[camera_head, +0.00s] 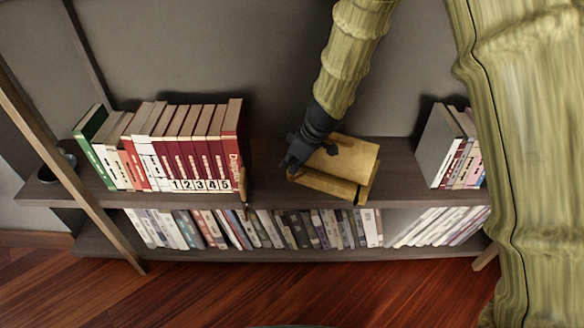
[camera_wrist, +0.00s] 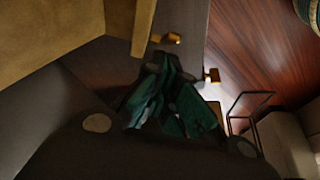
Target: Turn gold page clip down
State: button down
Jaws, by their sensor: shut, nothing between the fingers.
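A tan-gold stand (camera_head: 345,163) with a sloping board and a front ledge sits on the upper shelf; its board (camera_wrist: 50,38) fills the upper left of the wrist view. Two small gold pieces, one near the stand's edge (camera_wrist: 170,39) and one farther right (camera_wrist: 211,75), show in the wrist view and look like page clips. My gripper (camera_head: 292,167) is at the stand's left end, pointing down. Its dark teal fingers (camera_wrist: 172,100) are shut and empty, close to the gold pieces. I cannot tell whether they touch. My gripper hides the stand's left end in the head view.
A row of books (camera_head: 185,150) stands left of the stand, with a gap between. More books (camera_head: 452,150) stand to the right. The lower shelf holds several books (camera_head: 270,230). A dark bowl (camera_head: 58,167) sits at the far left. The wooden floor (camera_head: 200,285) is clear.

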jog(key=shift+d, duration=0.15)
jog(key=shift+s+d+f+y+b, duration=0.15)
jog(key=shift+f+y+b, duration=0.15)
jog(key=shift+b, duration=1.15)
jog(key=shift+r, duration=0.15)
jog(key=shift+d+b, duration=0.1)
jog(key=shift+b, duration=0.3)
